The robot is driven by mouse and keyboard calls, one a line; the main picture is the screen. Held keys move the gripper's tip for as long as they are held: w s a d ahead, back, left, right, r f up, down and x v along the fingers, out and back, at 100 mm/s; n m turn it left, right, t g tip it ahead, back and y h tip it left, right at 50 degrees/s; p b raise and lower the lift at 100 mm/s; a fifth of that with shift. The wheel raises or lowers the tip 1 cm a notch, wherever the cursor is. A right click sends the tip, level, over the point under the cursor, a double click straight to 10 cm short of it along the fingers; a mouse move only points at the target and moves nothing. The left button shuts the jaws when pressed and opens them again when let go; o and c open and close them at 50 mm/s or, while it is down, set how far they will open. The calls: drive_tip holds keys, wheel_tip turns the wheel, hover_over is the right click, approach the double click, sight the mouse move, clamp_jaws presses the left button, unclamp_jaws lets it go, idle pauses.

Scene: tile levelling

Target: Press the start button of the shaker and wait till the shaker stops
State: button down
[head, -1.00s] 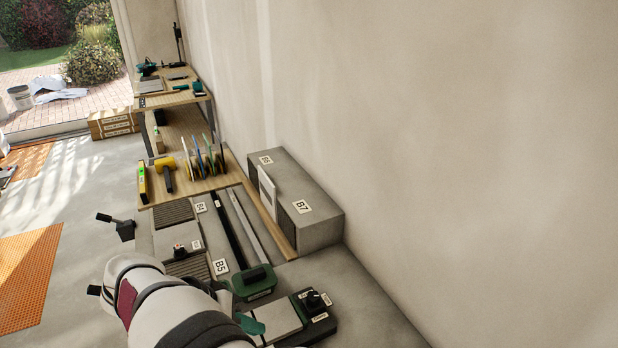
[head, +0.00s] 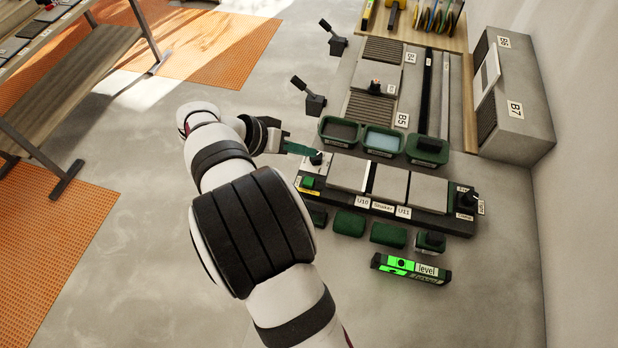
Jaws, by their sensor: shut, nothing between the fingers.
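The shaker (head: 425,217) is a long black base labelled "Shaker", bearing flat grey plates (head: 390,184) in a row. Its left end has a pale panel with a small green button (head: 308,182) and a yellow label below. A small black knob (head: 317,158) stands at the upper edge of this panel. My gripper (head: 313,153) comes from the left, its green fingers shut and empty, with the tips at or just beside the black knob. I cannot tell whether they touch it. Another black knob (head: 467,199) sits on the right end. Whether the shaker is moving does not show.
Green trays (head: 338,131) stand just behind the shaker. Green blocks (head: 388,235) and a bright green level (head: 411,269) lie in front. Black levers (head: 316,101) stand back left. A grey block labelled B7 (head: 521,125) is by the wall.

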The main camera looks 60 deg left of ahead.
sight(304, 184)
drive_tip(key=shift+f, duration=4.3)
drive_tip(key=shift+f, duration=0.15)
drive_tip(key=shift+f, duration=0.25)
drive_tip(key=shift+f, duration=0.5)
drive_tip(key=shift+r, duration=0.95)
drive_tip(key=shift+r, duration=2.5)
